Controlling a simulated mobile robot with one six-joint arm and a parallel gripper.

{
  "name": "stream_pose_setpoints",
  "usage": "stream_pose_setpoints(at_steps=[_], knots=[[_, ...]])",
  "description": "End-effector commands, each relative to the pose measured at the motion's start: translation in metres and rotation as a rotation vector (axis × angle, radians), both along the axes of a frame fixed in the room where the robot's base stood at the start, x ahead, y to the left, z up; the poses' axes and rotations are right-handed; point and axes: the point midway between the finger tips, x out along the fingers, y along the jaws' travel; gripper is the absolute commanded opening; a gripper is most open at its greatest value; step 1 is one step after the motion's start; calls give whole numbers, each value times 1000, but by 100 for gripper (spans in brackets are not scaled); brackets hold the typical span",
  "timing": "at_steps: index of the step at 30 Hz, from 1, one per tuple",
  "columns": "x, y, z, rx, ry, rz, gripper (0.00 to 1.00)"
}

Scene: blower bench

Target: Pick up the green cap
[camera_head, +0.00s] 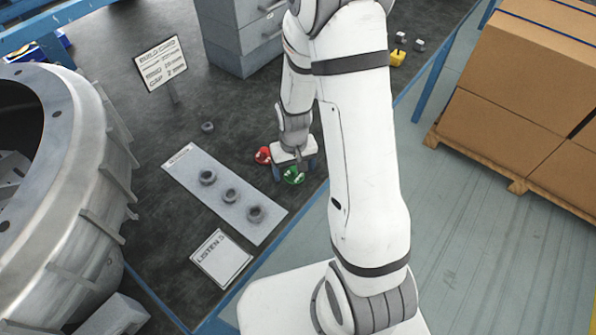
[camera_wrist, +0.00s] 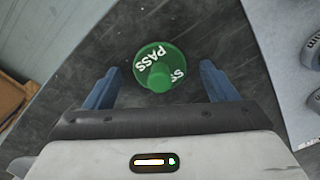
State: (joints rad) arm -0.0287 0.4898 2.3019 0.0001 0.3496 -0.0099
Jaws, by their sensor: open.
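In the head view the green cap (camera_head: 293,175) shows just below my gripper (camera_head: 295,165), near the bench's front edge. Part of the cap is hidden there by the gripper.
A red cap (camera_head: 263,155) sits close to the left of my gripper. A grey plate (camera_head: 215,190) with three dark rings lies further left. A "LISTEN" card (camera_head: 221,259) lies below it. A yellow item (camera_head: 397,57) and small grey pieces stand at the back right.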

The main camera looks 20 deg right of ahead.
Motion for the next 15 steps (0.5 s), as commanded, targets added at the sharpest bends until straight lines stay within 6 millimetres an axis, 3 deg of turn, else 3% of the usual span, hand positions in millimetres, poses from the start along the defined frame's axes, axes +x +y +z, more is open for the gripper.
stream_pose_setpoints(at_steps=[3, 15], knots=[[0, 0, 0, 0, 0, 0, 77], [0, 0, 0, 0, 0, -1, 45]])
